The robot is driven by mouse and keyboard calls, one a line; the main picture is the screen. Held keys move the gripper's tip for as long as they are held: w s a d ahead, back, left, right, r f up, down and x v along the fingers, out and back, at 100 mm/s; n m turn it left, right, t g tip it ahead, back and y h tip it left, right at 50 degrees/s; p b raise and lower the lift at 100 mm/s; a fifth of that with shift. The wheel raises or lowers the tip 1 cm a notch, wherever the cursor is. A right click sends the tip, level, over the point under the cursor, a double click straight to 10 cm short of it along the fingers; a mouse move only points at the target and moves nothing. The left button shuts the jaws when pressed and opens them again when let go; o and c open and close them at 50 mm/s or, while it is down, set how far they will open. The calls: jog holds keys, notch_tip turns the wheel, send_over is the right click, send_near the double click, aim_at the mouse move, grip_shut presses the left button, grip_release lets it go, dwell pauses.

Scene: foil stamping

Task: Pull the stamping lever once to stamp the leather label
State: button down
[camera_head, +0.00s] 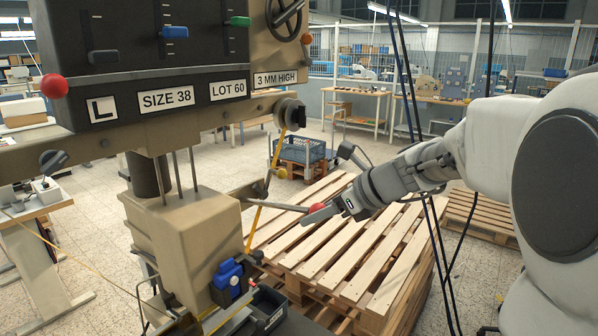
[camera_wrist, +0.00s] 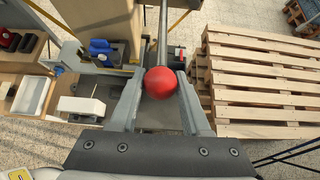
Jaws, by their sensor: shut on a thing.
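The stamping lever is a grey rod (camera_head: 274,205) with a red ball knob (camera_wrist: 160,82) at its end. It sticks out to the right from the beige stamping machine (camera_head: 185,235). My gripper (camera_head: 315,211) is at the knob, with its two fingers on either side of it. In the wrist view my gripper (camera_wrist: 157,92) is shut on the red knob, and the rod (camera_wrist: 162,35) runs away from it toward the top. The leather label cannot be made out in either view.
A stack of wooden pallets (camera_head: 340,240) stands behind and below my gripper. Blue clamps (camera_head: 228,275) sit low on the machine. A panel with labels and coloured sliders (camera_head: 150,60) is at the upper left.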

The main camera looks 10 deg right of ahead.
jog(key=shift+f, duration=0.2)
notch_tip(320, 180, down, 3)
jog(key=shift+s+f+b, duration=0.1)
jog(key=shift+s+b, duration=0.05)
jog(key=shift+b, duration=0.95)
notch_tip(320, 180, down, 3)
jog(key=shift+f+b, duration=0.15)
jog(key=shift+b, duration=0.95)
jog(key=shift+w+a+f+b, duration=0.15)
jog(key=shift+f+b, duration=0.4)
jog(key=shift+f, duration=0.3)
jog(key=shift+w+a+f+b, duration=0.1)
jog(key=shift+w+f+b, duration=0.05)
jog(key=shift+f+b, duration=0.55)
jog(key=shift+f, duration=0.1)
